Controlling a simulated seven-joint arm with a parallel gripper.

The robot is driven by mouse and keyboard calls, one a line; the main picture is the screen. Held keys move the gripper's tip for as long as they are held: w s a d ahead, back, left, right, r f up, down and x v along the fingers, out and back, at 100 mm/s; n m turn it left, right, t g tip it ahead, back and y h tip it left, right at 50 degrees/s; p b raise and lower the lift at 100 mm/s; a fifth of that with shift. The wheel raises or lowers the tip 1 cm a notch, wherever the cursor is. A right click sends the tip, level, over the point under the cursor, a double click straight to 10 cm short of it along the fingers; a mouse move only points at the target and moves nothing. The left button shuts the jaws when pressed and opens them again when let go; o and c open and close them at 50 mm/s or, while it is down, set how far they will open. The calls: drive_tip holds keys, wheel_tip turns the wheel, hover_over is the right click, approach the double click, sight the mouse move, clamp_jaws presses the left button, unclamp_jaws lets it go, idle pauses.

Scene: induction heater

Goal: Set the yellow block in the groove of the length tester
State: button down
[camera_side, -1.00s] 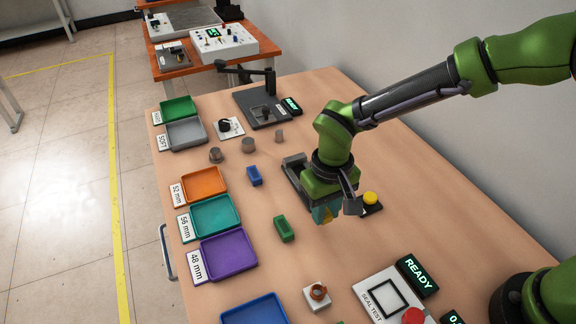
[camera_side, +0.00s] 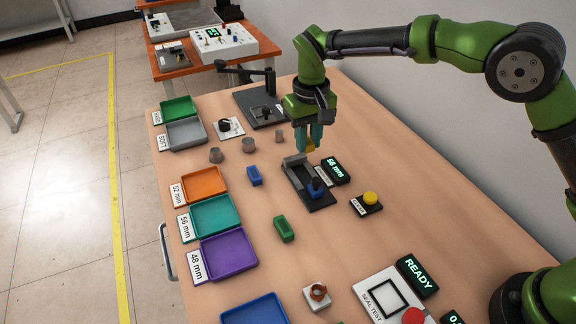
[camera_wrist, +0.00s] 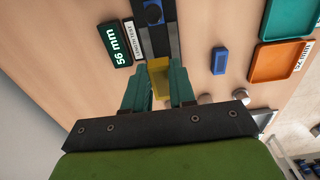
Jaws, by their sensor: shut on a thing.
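My gripper (camera_side: 309,148) is shut on the yellow block (camera_wrist: 159,80), which sits between its teal fingers. The yellow block also shows as a small patch in the side view (camera_side: 310,147). The length tester (camera_side: 298,181) is a dark base with a long groove, a grey block at its far end and a blue part (camera_side: 316,188) at its near end. Its display (camera_side: 335,171) reads 56 mm. My gripper hangs above the table by the tester's far end. In the wrist view, the block overlaps the end of the tester (camera_wrist: 158,45); its height above it is hard to tell.
A yellow button (camera_side: 370,198) stands right of the tester. A blue block (camera_side: 255,176) and a green block (camera_side: 284,229) lie to its left. Orange (camera_side: 206,184), teal (camera_side: 216,217) and purple (camera_side: 229,255) trays line the left edge. Grey cylinders (camera_side: 248,145) stand farther back.

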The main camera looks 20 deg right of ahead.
sight(306, 179)
wheel_tip(306, 179, down, 9)
drive_tip(key=shift+f, duration=0.2)
idle(0.3)
drive_tip(key=shift+f, duration=0.2)
